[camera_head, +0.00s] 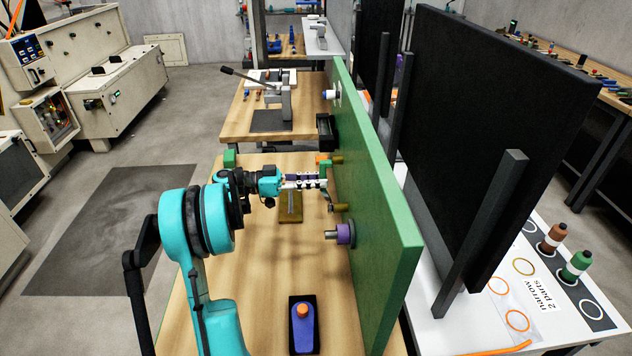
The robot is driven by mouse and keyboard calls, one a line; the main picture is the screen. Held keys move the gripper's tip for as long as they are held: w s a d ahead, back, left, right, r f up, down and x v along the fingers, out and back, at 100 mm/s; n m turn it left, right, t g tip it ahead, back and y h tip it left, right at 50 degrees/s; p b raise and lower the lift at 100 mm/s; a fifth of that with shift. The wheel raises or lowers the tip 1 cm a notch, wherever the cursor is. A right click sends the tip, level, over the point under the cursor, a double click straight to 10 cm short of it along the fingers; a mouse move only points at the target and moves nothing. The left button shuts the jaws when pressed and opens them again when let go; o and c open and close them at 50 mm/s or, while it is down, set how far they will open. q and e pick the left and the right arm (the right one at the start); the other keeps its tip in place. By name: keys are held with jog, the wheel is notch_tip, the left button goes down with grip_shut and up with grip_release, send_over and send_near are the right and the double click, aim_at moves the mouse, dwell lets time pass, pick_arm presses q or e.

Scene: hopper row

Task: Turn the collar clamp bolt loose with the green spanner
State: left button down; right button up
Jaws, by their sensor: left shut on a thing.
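My left gripper (306,181) reaches across the wooden bench to the green upright panel (385,215). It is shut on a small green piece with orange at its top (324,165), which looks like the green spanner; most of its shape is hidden. A purple collar (346,234) sits around a grey shaft stub that sticks out from the panel, nearer to me than the gripper and apart from it. I cannot make out a clamp bolt. Brass-coloured stubs (340,208) stick out of the panel near the fingertips. My right gripper is not in view.
A blue piece with an orange knob (302,325) lies in a black tray on the bench front. A green block (230,158) stands at the bench's far left. A brown plate with a post (290,215) is below the gripper. The bench (265,290) is otherwise mostly clear.

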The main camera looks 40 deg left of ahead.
pick_arm(q)
jog(key=shift+w+a+f+n+b, duration=0.2)
jog(key=shift+w+a+n, duration=0.3)
jog(key=shift+n, duration=0.35)
jog(key=shift+w+a+f+n+b, duration=0.1)
jog(key=shift+w+a+f+n, duration=0.15)
jog(key=shift+w+n, duration=0.45)
jog(key=shift+s, duration=0.1)
jog(key=shift+w+a+f+n, duration=0.25)
jog(key=shift+a+n, duration=0.05)
jog(key=shift+n, duration=0.45)
jog(key=shift+s+a, duration=0.15)
jog(key=shift+v, duration=2.75)
